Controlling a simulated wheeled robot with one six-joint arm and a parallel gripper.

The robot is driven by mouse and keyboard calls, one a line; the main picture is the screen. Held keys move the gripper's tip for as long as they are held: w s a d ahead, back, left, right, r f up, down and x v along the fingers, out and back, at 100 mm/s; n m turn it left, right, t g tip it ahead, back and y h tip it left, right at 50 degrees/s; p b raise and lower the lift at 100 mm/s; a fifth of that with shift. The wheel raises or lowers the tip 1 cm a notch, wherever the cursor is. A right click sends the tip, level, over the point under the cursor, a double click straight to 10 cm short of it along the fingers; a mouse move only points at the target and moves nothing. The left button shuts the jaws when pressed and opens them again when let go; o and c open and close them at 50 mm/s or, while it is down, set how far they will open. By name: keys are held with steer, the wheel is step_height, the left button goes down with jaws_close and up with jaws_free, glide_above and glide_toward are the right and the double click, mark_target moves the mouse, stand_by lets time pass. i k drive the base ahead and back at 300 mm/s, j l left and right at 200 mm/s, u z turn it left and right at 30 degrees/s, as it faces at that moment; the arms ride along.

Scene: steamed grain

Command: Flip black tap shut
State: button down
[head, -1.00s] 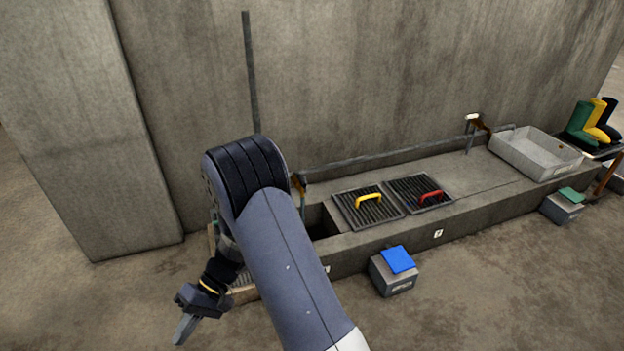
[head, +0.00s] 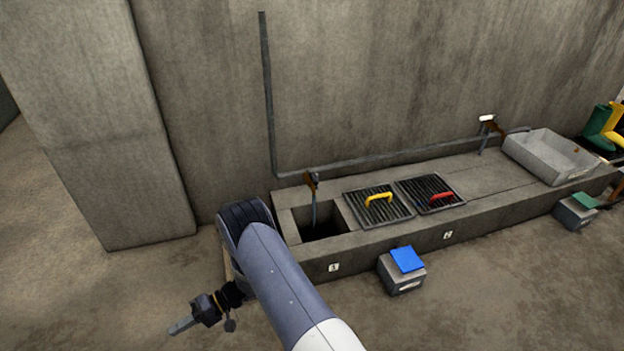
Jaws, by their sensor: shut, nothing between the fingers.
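A tap (head: 312,184) with a small brown-looking body stands at the open basin at the left end of the concrete bench. Its handle is too small to tell whether it is black or which way it is turned. A second tap (head: 489,127) with a whitish handle stands farther right by the grey tub. My gripper (head: 172,331) is shut and empty at the lower left, in front of the bench and well apart from both taps.
The concrete bench (head: 470,231) holds an open basin (head: 322,232), two grates with yellow (head: 379,197) and red (head: 441,197) handles, and a grey tub (head: 553,160). A box with a blue top (head: 402,281) stands on the floor in front. Floor at the left is clear.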

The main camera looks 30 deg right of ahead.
mark_target(309, 170)
steer(key=z, duration=2.1)
steer(key=i+j, duration=1.05)
